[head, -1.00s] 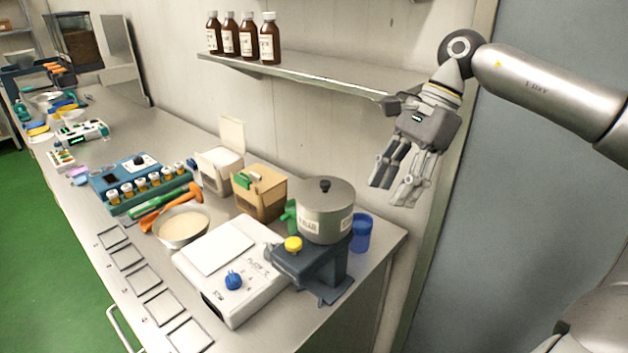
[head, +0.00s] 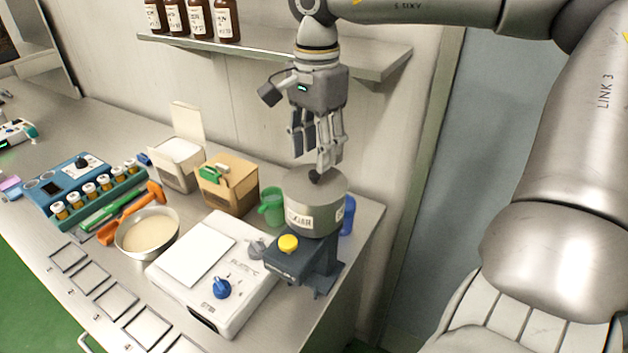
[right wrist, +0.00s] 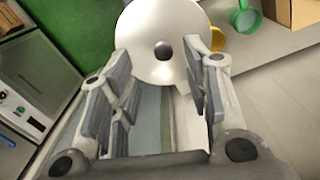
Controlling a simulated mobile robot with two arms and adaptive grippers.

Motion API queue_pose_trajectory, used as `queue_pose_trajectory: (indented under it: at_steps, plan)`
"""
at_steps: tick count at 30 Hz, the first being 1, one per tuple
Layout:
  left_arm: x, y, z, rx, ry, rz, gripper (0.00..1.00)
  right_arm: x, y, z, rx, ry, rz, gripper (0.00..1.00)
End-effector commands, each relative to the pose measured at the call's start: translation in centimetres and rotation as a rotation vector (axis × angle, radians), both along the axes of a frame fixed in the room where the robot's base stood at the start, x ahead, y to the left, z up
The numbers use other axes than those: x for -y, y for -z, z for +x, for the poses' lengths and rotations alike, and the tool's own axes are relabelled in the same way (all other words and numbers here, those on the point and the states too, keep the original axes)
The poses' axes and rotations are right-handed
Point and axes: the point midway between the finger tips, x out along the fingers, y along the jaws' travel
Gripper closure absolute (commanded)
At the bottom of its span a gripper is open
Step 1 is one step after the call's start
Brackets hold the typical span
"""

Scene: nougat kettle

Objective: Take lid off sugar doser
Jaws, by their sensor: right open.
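The sugar doser (head: 299,217) is a grey-green drum with a label, on a dark stand at the right end of the counter. Its round lid (head: 300,186) with a dark knob (head: 315,177) sits on top. My right gripper (head: 318,160) points down just above the lid, fingers apart and empty. In the right wrist view the lid (right wrist: 162,22) and its knob (right wrist: 163,50) lie beyond and between the open fingertips (right wrist: 158,62); whether a finger touches the knob I cannot tell.
A white scale (head: 213,270) and a bowl of powder (head: 149,236) stand left of the doser. A green jug (head: 271,206), a cardboard box (head: 229,187) and a blue cup (head: 348,214) are close by. A wall shelf (head: 260,55) with brown bottles is behind my right gripper.

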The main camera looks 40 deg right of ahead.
Motion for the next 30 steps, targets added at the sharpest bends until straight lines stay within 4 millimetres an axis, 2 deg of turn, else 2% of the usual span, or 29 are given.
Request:
queue_pose_trajectory:
  at_steps: [6,9,13,20,30]
  plan:
    - [0.2,-2.0,2.7,0.041,0.000,-0.005,0.60,-0.2,2.3,0.2,-0.006,-0.001,0.003,0.56]
    - [0.3,-2.5,3.4,0.052,0.000,-0.006,0.60,-0.2,3.8,0.3,-0.005,0.000,0.002,0.56]
    - [0.3,-2.7,3.1,0.047,-0.001,-0.005,0.60,-0.2,5.0,0.3,-0.001,0.001,0.002,0.56]
    - [0.2,-2.5,1.9,0.029,-0.001,-0.004,0.60,-0.2,5.2,0.4,0.002,0.001,0.001,0.56]
    - [0.2,-2.4,1.7,0.025,-0.002,-0.004,0.60,-0.2,5.1,0.4,0.001,0.001,0.001,0.98]
